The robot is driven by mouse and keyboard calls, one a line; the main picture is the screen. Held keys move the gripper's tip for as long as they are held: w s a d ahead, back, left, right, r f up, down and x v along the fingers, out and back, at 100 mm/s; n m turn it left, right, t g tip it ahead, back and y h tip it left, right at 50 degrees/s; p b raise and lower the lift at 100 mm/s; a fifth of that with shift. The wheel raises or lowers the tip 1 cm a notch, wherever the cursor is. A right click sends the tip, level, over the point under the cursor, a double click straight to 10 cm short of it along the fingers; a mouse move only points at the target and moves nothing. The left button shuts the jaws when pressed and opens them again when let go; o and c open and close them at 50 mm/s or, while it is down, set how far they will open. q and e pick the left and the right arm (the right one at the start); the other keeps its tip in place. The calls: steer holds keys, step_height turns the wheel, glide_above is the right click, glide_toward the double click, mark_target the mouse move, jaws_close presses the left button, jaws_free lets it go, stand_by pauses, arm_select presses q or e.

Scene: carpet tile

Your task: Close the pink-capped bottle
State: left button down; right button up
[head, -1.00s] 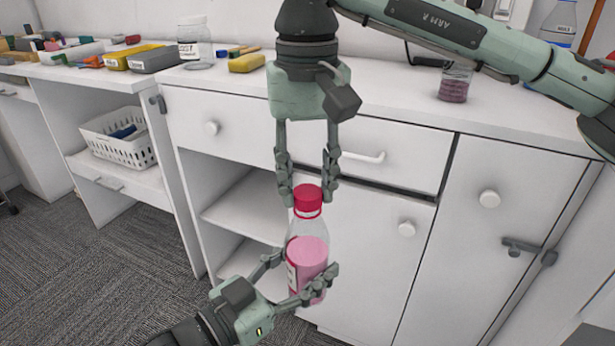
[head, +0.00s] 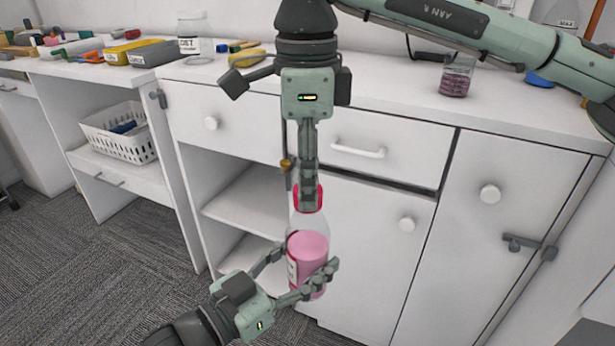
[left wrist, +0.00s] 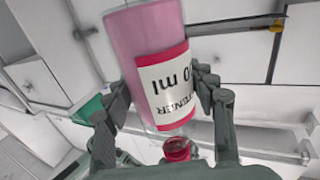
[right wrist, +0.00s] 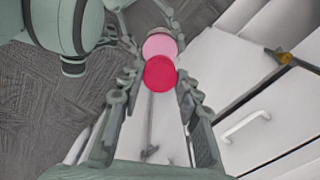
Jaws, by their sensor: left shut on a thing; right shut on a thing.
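The clear bottle (head: 307,245) with pink liquid stands upright in the air in front of the cabinet. My left gripper (head: 306,264) is shut around its lower body. The left wrist view shows the bottle (left wrist: 145,45) with its red-bordered white label between the fingers. The pinkish-red cap (head: 320,198) sits at the bottle's neck. My right gripper (head: 308,200) points straight down and is shut on the cap, its fingers partly hiding it in the head view. The right wrist view shows the cap (right wrist: 160,73) from above, between the fingers. Whether its thread is tight cannot be seen.
The white cabinet (head: 375,250) with drawers and an open shelf is just behind. On the counter stand a jar (head: 195,38), a small jar of dark pink contents (head: 455,79) and a yellow item (head: 247,57). A white basket (head: 120,140) sits at left.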

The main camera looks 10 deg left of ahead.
steer(key=m, duration=1.2)
steer(key=shift+m, duration=0.3)
steer(key=m, duration=1.2)
steer(key=shift+d, duration=0.1)
steer(key=m, duration=0.9)
steer(key=o, duration=0.8)
steer(key=shift+c, duration=0.2)
